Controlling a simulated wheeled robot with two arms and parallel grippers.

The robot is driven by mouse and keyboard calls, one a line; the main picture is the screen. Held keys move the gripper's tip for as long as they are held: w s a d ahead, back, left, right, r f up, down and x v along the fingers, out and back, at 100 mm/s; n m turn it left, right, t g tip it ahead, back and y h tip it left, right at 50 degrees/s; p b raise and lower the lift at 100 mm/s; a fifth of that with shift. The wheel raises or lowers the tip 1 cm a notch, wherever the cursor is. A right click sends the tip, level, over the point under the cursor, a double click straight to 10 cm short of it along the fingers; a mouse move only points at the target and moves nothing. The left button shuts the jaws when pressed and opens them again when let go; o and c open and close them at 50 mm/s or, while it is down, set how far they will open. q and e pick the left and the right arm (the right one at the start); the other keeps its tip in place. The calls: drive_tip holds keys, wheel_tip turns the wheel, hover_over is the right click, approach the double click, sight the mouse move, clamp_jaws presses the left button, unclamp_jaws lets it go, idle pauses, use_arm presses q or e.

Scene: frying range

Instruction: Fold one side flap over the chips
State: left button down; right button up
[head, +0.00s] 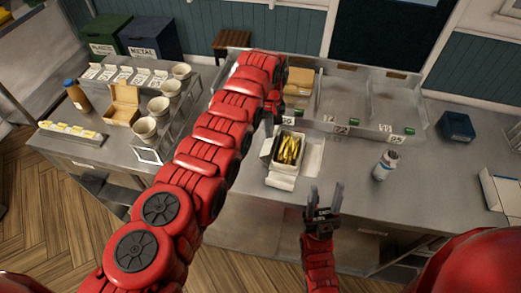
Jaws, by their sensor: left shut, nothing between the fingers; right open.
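An open white carton (282,181) with yellow chips (289,149) in it stands on the steel counter. Its right side flap (314,156) lies spread outward, and a front flap hangs down towards me. The left side stands up partly, close to the chips. My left gripper (271,124) is shut and empty at the carton's back left corner; my red arm hides part of it. My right gripper (322,198) is open and empty, its fingers pointing up, in front of and to the right of the carton.
A steel divided bin (345,127) runs behind the carton. A white bottle (385,165) and a blue tub (457,126) stand to the right. A side counter at left holds paper cups (144,127), a cardboard box (123,102) and a sauce bottle (76,95).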

use_arm(q)
drive_tip(key=shift+s+d+r, duration=0.1)
drive_tip(key=shift+s+d, duration=0.2)
drive_tip(key=shift+d, duration=0.4)
drive_tip(key=shift+s+d+f+b, duration=0.2)
drive_tip(key=shift+d+b, duration=0.2)
drive_tip(key=shift+b, duration=0.2)
drive_tip(key=shift+s+d+f+b, duration=0.1)
drive_tip(key=shift+s+d+b, duration=0.05)
drive_tip(key=shift+d+b, duration=0.35)
drive_tip(key=shift+a+r, duration=0.1)
wheel_tip(320, 180, up, 8)
drive_tip(key=shift+p, duration=0.45)
